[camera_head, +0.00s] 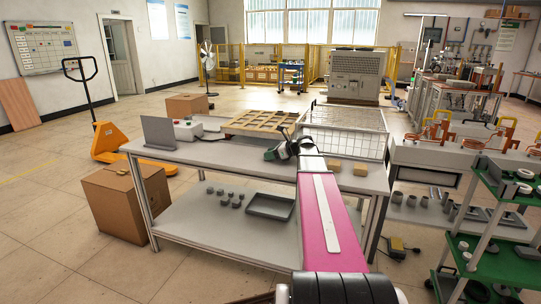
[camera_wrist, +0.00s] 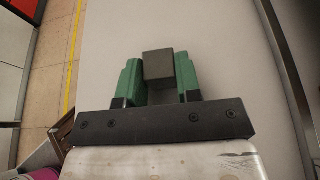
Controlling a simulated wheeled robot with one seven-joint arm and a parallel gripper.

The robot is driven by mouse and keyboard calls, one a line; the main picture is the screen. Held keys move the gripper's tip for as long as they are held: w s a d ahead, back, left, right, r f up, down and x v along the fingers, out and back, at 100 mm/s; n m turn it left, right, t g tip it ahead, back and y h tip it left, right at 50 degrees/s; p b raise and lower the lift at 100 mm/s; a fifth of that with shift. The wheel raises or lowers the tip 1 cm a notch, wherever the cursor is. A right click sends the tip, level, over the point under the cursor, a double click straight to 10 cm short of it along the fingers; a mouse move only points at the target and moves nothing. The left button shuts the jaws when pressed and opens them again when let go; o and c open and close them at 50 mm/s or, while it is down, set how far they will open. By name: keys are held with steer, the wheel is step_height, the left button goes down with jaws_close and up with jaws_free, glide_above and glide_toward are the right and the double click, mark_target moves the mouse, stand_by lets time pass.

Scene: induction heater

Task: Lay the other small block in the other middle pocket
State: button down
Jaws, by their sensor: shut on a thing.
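My gripper (camera_head: 272,154) is over the grey workbench (camera_head: 218,158), in front of the wooden pocket tray (camera_head: 262,121). In the wrist view, its two green fingers (camera_wrist: 158,72) are shut on a small dark grey block (camera_wrist: 158,65), which sticks out past the fingertips. The block is hard to make out in the head view. The tray has several pockets divided by wooden walls. A brown edge, perhaps the tray's, shows at lower left in the wrist view.
A wire basket (camera_head: 345,119) stands right of the tray. Two tan blocks (camera_head: 333,166) lie on the bench right of my arm. A grey upright panel (camera_head: 158,132) and a white control box (camera_head: 188,130) stand at left. The bench's front left is clear.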

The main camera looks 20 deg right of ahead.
steer(key=shift+f, duration=0.1)
steer(key=c, duration=0.8)
jaws_free()
